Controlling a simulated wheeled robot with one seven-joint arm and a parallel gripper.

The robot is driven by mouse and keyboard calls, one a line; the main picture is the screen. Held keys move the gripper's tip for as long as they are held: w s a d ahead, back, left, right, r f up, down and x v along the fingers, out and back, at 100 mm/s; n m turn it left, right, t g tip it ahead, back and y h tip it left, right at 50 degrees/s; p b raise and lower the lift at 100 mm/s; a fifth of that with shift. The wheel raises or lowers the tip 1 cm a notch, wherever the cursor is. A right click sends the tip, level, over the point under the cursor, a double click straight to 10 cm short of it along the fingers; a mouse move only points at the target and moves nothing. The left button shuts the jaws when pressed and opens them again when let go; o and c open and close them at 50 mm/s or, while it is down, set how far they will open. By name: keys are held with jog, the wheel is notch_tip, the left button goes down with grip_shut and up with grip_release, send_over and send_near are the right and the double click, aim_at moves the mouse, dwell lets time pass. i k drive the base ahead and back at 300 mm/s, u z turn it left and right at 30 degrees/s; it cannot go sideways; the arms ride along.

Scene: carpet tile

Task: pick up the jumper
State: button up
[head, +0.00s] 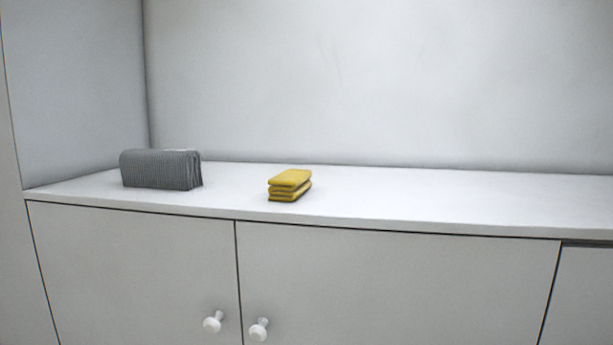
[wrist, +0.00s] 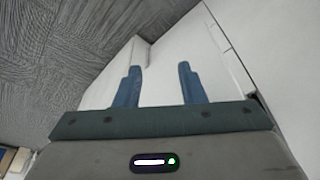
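A grey ribbed folded garment (head: 161,169), which looks like the jumper, lies at the left end of the white counter (head: 420,200). A smaller yellow folded cloth (head: 290,185) lies to its right, with a clear gap between them. My gripper (wrist: 160,75) shows only in the wrist view. Its two blue fingers are apart with nothing between them. Neither folded item shows in the wrist view, so the gripper's distance from them cannot be told.
White cabinet doors (head: 130,270) with round knobs (head: 212,322) stick out below the counter. A wall closes the left end and another runs behind. The counter right of the yellow cloth is clear. Grey patterned carpet (wrist: 60,50) shows in the wrist view.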

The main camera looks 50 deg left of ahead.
aim_at(172, 170)
jog(key=u, duration=3.8)
jog(key=i, duration=1.6)
jog(key=z, duration=1.7)
